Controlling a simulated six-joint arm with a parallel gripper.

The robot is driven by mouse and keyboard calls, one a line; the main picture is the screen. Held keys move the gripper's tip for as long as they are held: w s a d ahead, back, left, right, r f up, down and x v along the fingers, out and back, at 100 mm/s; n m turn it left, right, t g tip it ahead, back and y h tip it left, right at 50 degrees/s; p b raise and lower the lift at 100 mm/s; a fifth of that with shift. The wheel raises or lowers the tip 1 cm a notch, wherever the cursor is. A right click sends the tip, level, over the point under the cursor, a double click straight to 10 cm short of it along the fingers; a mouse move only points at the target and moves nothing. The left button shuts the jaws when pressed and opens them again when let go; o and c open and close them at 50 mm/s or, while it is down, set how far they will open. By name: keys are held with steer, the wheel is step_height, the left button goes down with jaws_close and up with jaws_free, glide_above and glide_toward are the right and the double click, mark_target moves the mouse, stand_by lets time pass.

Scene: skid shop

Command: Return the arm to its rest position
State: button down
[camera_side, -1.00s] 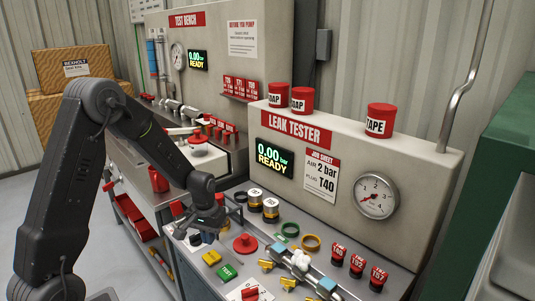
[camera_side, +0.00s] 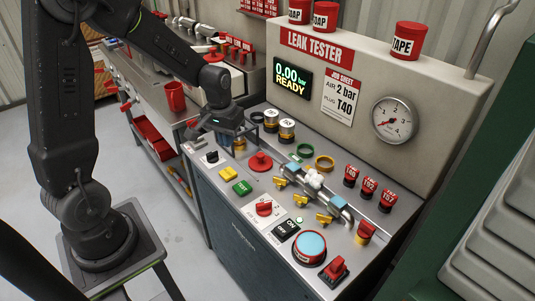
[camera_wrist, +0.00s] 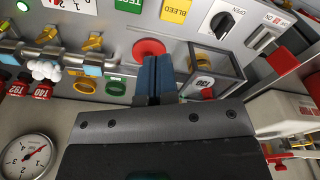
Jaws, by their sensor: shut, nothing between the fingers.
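My gripper (camera_side: 222,134) hangs over the back left part of the leak tester's bench top (camera_side: 200,172), left of a red mushroom button (camera_side: 261,162). In the wrist view its blue fingers (camera_wrist: 155,76) are together with nothing between them. The red button (camera_wrist: 149,49) shows just past the fingertips there. My arm is bent, reaching from its stand at the left over to the bench. The fingertips are small in the side view, and their height above the bench is hard to tell.
The tester's upright panel (camera_side: 372,70) stands behind the bench, with red cans (camera_side: 408,41) on top. A clamped pipe fitting with white foam (camera_side: 313,179) lies right of my gripper. An open-framed box (camera_wrist: 208,75) is close to the fingers. Floor (camera_side: 180,235) before the bench is clear.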

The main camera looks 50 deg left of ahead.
steer(key=s+d+r+m+t, duration=0.4)
steer(key=s+d+r, duration=0.8)
steer(key=s+r, duration=0.3)
steer(key=shift+d+r+m+t, duration=0.3)
steer(key=shift+d+r+m, duration=0.1)
steer(key=shift+m, duration=0.1)
